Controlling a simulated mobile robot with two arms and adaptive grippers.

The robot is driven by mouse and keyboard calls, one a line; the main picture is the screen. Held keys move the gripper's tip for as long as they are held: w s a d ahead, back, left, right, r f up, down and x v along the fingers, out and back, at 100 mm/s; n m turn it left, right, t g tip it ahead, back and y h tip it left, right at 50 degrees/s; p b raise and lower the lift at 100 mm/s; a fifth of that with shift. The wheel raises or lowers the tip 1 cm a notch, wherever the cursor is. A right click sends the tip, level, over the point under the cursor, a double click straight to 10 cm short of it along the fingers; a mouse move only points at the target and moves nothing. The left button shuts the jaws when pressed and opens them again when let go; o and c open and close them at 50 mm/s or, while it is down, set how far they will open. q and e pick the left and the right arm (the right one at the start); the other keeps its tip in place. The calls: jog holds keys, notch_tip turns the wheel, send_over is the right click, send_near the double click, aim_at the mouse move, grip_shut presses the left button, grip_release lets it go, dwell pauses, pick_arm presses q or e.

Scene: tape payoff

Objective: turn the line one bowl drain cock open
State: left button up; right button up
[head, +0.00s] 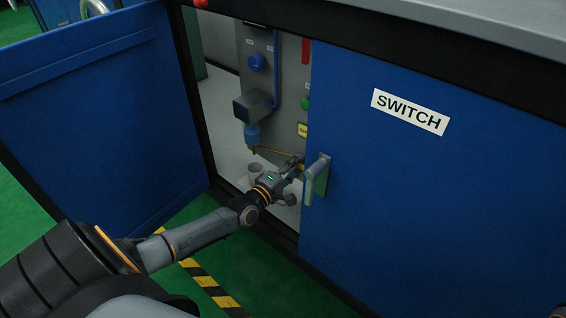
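Inside the open cabinet, a small blue filter bowl (252,133) hangs under a dark grey block (253,106). A thin yellow-brown rod or lever (273,151) runs right from just below the bowl; I cannot tell whether it is the drain cock's handle. My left gripper (294,164) reaches in through the opening, below and right of the bowl. Its fingers are small and partly hidden close to the rod and the door edge, so I cannot tell whether they touch it. My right gripper is not in view.
A blue door (90,110) stands open at left. The shut blue door (430,190) at right carries a SWITCH label (410,111) and a grey handle (316,180) close to my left gripper. A small grey cup (255,170) stands below the bowl. A blue knob (256,62) sits above.

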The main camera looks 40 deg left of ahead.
pick_arm(q)
jog(key=s+a, duration=0.1)
jog(key=s, duration=1)
jog(key=shift+a, duration=0.1)
